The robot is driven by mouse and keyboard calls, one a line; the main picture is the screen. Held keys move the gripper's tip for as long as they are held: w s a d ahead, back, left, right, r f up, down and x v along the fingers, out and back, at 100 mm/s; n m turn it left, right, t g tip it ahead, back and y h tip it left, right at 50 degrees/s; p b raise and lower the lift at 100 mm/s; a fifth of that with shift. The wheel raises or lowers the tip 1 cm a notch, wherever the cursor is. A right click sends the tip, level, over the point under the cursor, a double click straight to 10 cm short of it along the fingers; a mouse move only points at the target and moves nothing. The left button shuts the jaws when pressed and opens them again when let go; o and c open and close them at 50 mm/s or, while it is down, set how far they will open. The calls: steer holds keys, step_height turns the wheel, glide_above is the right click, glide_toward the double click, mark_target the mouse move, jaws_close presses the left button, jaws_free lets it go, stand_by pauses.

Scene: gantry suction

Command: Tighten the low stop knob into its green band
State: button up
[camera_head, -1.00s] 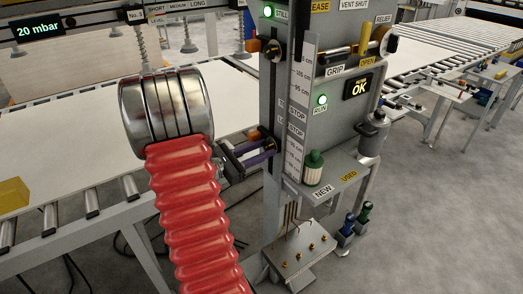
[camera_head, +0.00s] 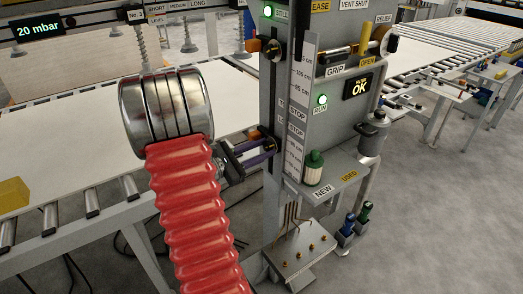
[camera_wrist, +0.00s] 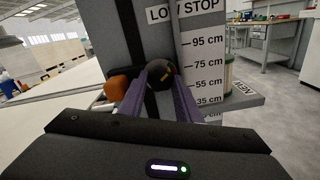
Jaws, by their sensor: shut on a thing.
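The low stop knob (camera_wrist: 162,74) is round and black with a yellow mark on its face. In the wrist view it sits between the purple fingers of my gripper (camera_wrist: 161,84), which are shut on it. An orange piece (camera_wrist: 117,88) sticks out just left of it, below the LOW STOP label (camera_wrist: 183,13). In the head view my gripper (camera_head: 268,145) reaches the left side of the grey column (camera_head: 271,200), and its fingers mostly hide the knob. I cannot make out a green band in either view.
A height scale (camera_head: 297,110) runs down the column beside my gripper. A shelf (camera_head: 335,180) with a green-capped jar (camera_head: 313,168) stands to the right. A red ribbed hose (camera_head: 190,215) with a metal collar fills the left foreground. A second knob (camera_head: 272,49) sits higher up.

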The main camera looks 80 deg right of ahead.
steer(key=o, duration=1.1)
steer(key=shift+c, duration=0.2)
steer(key=v, duration=1.3)
steer(key=shift+w+a, duration=0.3)
steer(key=shift+f, duration=0.1)
